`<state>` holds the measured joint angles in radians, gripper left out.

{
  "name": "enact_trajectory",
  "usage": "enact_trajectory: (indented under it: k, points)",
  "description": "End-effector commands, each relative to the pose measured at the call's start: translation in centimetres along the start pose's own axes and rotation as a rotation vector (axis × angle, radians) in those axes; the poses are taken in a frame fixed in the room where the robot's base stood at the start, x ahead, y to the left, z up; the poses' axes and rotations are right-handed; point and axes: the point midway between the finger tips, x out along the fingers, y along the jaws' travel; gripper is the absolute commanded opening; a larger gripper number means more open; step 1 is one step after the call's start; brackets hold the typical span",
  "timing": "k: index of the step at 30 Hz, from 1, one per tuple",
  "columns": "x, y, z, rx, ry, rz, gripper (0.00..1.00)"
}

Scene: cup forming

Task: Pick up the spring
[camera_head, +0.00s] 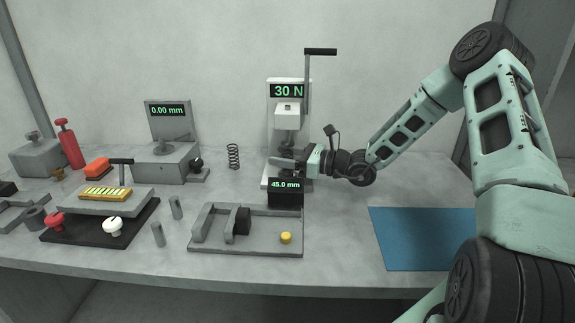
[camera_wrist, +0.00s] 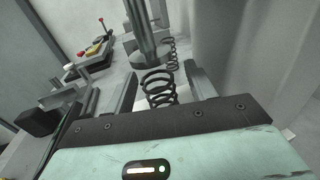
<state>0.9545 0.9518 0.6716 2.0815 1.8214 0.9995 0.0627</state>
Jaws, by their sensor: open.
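A dark coil spring (camera_wrist: 160,90) stands upright in the wrist view, below the round foot of the press ram (camera_wrist: 150,57). My gripper (camera_wrist: 161,72) is open, with one finger on each side of this spring and gaps between. In the head view my gripper (camera_head: 284,164) is at the press (camera_head: 287,118), which reads 30 N; it and the 45.0 mm display hide the spring there. A second dark spring (camera_head: 233,156) stands on the table left of the press. It also shows farther back in the wrist view (camera_wrist: 173,50).
The 45.0 mm display (camera_head: 286,185) stands just in front of my gripper. A grey fixture (camera_head: 260,243) with a yellow button lies nearer the front edge. The 0.00 mm gauge (camera_head: 168,140) is left. A blue mat (camera_head: 425,240) lies bare at the right.

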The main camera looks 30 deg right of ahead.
Motion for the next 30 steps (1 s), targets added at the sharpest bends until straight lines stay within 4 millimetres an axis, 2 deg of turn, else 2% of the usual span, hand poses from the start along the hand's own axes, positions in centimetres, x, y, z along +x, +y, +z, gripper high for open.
enact_trajectory:
  k: [3,10,11,15,16,18,26,30]
  points:
    - [0.9,0.0,0.0,0.000,-0.001,0.000,0.55]
    - [1.0,0.0,0.1,0.000,-0.001,-0.001,0.55]
    - [1.0,0.0,0.1,0.000,-0.001,-0.001,0.50]
    - [1.0,0.0,0.0,0.000,-0.001,-0.001,0.11]
    - [1.0,0.0,0.0,0.000,0.000,-0.001,0.07]
    - [1.0,0.0,0.0,0.000,-0.001,-0.001,0.04]
    - [1.0,0.0,0.2,0.000,-0.001,-0.001,0.04]
    - [0.9,0.0,1.1,-0.001,-0.001,-0.001,0.04]
